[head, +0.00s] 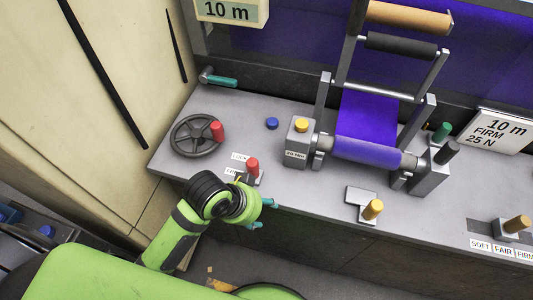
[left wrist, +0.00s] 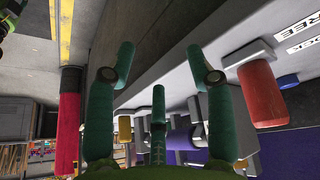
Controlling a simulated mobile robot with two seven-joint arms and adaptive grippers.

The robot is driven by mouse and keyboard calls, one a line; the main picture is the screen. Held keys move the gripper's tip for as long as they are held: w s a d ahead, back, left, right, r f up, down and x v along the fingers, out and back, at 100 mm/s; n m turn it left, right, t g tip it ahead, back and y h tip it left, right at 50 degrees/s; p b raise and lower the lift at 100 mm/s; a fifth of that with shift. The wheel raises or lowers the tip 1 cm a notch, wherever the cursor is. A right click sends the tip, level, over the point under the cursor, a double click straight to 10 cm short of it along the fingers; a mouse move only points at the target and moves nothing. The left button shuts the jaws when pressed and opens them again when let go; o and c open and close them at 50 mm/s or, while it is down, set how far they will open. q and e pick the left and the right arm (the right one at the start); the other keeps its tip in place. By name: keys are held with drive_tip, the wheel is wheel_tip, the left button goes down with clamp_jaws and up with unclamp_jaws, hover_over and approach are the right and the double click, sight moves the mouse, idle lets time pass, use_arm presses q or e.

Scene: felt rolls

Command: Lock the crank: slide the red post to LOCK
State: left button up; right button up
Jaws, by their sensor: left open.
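The red post (head: 252,167) stands upright on a small grey base near the front edge of the grey bench, beside two white labels, LOCK (head: 240,157) and a partly hidden FREE (head: 232,171). I cannot tell exactly which label it lines up with. The crank is a dark handwheel (head: 195,134) with its own red knob (head: 217,131), further back and left. My left gripper (head: 264,214) is open and empty in front of the bench edge, close to the post but apart from it. In the left wrist view the post (left wrist: 262,92) is right of the open teal fingers (left wrist: 160,65). My right gripper is not visible.
A blue button (head: 272,123) and a yellow-topped block (head: 299,140) stand behind the post. The purple felt roll (head: 368,148) sits in its frame to the right. A yellow post (head: 372,210) stands nearer the front edge. A cream wall (head: 85,100) borders the left.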

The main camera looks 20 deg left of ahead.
sight(252, 162)
use_arm(q)
drive_tip(key=w+d+r+m, duration=0.1)
drive_tip(key=m, duration=0.1)
drive_tip(key=w+d+r+m+g, duration=0.1)
drive_tip(key=w+d+r+m, duration=0.1)
drive_tip(key=w+d+r+m+g, duration=0.1)
drive_tip(key=w+r+m, duration=0.1)
drive_tip(key=m, duration=0.1)
drive_tip(key=shift+d+r, duration=0.15)
drive_tip(key=shift+d, duration=0.1)
drive_tip(key=w+a+r+y, duration=0.1)
drive_tip(key=a, duration=0.1)
drive_tip(key=w+a+r+m+g+y, duration=0.1)
drive_tip(key=w+a+r, duration=0.1)
drive_tip(key=a, duration=0.1)
drive_tip(key=w+a+r+m+y, duration=0.1)
drive_tip(key=a+r, duration=0.1)
drive_tip(key=a, duration=0.1)
drive_tip(key=shift+w+a+r+g, duration=0.15)
drive_tip(key=shift+a+g, duration=0.05)
drive_tip(key=shift+g, duration=0.1)
drive_tip(key=shift+a, duration=0.1)
drive_tip(key=shift+f+p, duration=0.3)
drive_tip(key=shift+f, duration=0.05)
drive_tip(key=shift+f+p, duration=0.55)
drive_tip(key=shift+f, duration=2.5)
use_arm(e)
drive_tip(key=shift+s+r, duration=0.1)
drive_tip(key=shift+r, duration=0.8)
